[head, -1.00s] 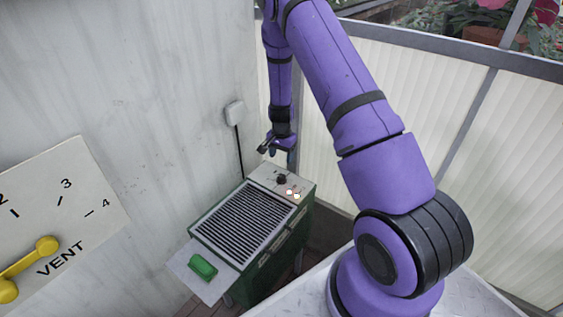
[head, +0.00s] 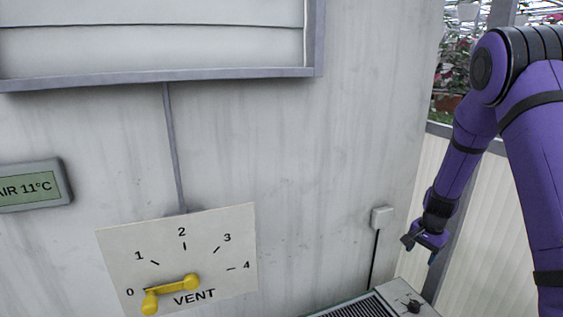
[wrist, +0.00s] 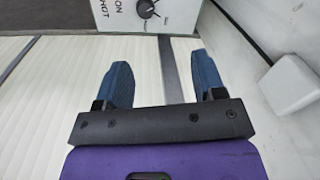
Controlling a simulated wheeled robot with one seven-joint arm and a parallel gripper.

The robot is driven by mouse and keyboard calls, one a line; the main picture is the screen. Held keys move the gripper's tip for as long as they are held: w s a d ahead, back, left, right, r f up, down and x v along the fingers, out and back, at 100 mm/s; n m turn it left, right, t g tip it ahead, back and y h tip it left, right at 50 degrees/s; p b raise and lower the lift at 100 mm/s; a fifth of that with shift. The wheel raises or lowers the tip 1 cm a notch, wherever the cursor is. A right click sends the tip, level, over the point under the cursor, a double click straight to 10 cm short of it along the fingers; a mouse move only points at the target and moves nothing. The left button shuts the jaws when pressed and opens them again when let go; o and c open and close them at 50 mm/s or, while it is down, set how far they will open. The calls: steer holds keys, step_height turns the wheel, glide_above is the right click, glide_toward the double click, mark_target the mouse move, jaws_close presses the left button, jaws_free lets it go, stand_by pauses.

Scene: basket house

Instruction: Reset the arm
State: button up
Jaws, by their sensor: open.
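My gripper (head: 424,246) hangs at the right of the head view, above the heater's top and in front of the pale panelled wall. In the wrist view its two blue fingers (wrist: 165,85) stand apart with nothing between them. The gripper is open and empty. The heater (head: 380,305), with a dark grille, shows only at the bottom edge of the head view. Its panel with a black knob (wrist: 146,9) is at the top of the wrist view, beyond the fingers and apart from them.
A vent dial plate (head: 215,235) is on the wall, its yellow lever (head: 172,290) pointing near 0. A display (head: 35,187) reads AIR 11°C. A framed window (head: 160,40) is above. A wall socket (head: 381,217) with a cable is close left of my gripper; a white box (wrist: 290,88) shows in the wrist view.

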steer(key=s+a+r+n+t, duration=0.1)
steer(key=s+a+r+n, duration=0.4)
steer(key=r, duration=0.7)
steer(key=s+a+r+t, duration=0.1)
steer(key=s+a+r, duration=0.2)
steer(key=s+r, duration=0.7)
steer(key=s+a+r+n+t, duration=0.1)
steer(key=s+a+r+n, duration=0.1)
steer(key=s+r, duration=0.4)
steer(key=s+a+r+n+t, duration=0.1)
steer(key=s+r, duration=0.4)
steer(key=s, duration=0.8)
steer(key=a+n, duration=0.1)
steer(key=n, duration=0.1)
steer(key=shift+s+r+n, duration=0.2)
steer(key=shift+r+n, duration=0.2)
